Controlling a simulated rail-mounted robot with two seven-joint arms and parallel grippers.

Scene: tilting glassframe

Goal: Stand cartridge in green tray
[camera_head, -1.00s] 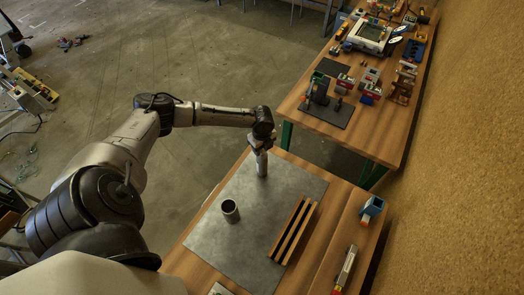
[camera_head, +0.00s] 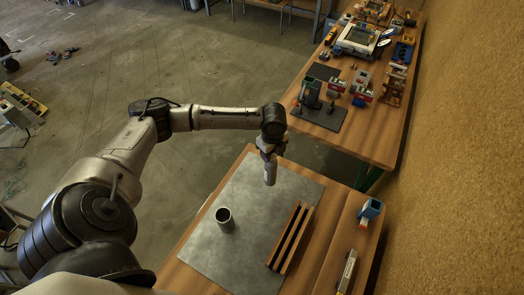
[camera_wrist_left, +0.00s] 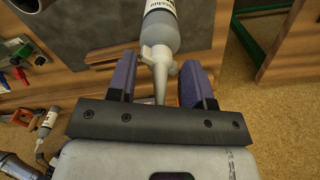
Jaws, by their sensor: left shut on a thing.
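My left gripper (camera_head: 269,153) is shut on a grey cartridge (camera_head: 270,173) and holds it upright, nozzle up, over the far part of the grey metal mat. In the left wrist view the nozzle lies between the two purple-blue fingers, and the cartridge body (camera_wrist_left: 163,28) with dark lettering extends beyond them. In the head view the cartridge's lower end appears above the mat, though the exact gap is hard to tell. I cannot make out a green tray in these frames. My right gripper is not in view.
On the grey mat (camera_head: 215,255) stand a dark open cup (camera_head: 224,217) and a slotted wooden rack (camera_head: 288,237). A blue-and-white object (camera_head: 370,209) and a yellow-grey tool (camera_head: 347,271) lie to the right. A second, cluttered table (camera_head: 370,135) stands beyond a gap.

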